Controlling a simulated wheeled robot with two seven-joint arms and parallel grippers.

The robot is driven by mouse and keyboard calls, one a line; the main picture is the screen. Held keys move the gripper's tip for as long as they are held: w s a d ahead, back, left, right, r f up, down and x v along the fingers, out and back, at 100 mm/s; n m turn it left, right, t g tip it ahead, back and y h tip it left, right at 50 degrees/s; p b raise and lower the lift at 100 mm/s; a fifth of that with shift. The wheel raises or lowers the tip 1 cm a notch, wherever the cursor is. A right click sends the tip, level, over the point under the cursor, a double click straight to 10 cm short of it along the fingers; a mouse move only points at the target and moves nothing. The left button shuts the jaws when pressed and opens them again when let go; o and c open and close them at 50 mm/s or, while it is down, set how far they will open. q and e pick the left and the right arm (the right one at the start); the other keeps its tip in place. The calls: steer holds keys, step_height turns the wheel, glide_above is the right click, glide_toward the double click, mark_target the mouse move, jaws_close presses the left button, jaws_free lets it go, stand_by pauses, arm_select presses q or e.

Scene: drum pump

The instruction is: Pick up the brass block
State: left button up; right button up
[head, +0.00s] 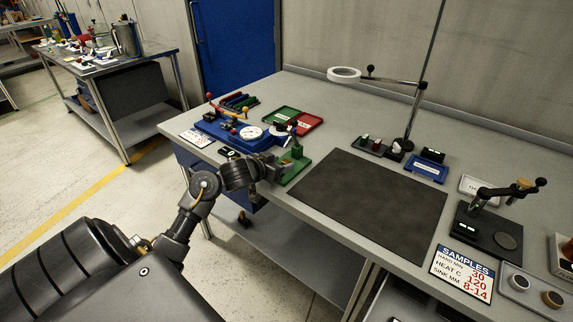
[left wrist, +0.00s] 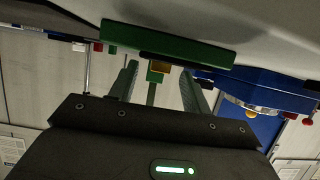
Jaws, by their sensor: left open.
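The small brass-coloured block (left wrist: 160,67) shows in the left wrist view against the edge of a green base (left wrist: 170,41). My left gripper (left wrist: 158,76) is open, with one finger on each side of the block in that picture. I cannot tell whether either finger touches it. A thin green post (left wrist: 151,94) also shows between the fingers. In the head view my left gripper (head: 280,165) is at the green stand (head: 297,168) near the table's left front edge. There the gripper largely hides the block. My right gripper is not in view.
A blue fixture (head: 222,131) with a dial stands just left of the gripper. Red and green trays (head: 306,122) lie behind. A dark mat (head: 370,205) leaves clear room to the right. A magnifier ring lamp (head: 344,74) stands at the back.

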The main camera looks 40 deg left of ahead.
arm_select(q)
steer(key=shift+w+f, duration=0.15)
steer(key=shift+w, duration=0.2)
jaws_close()
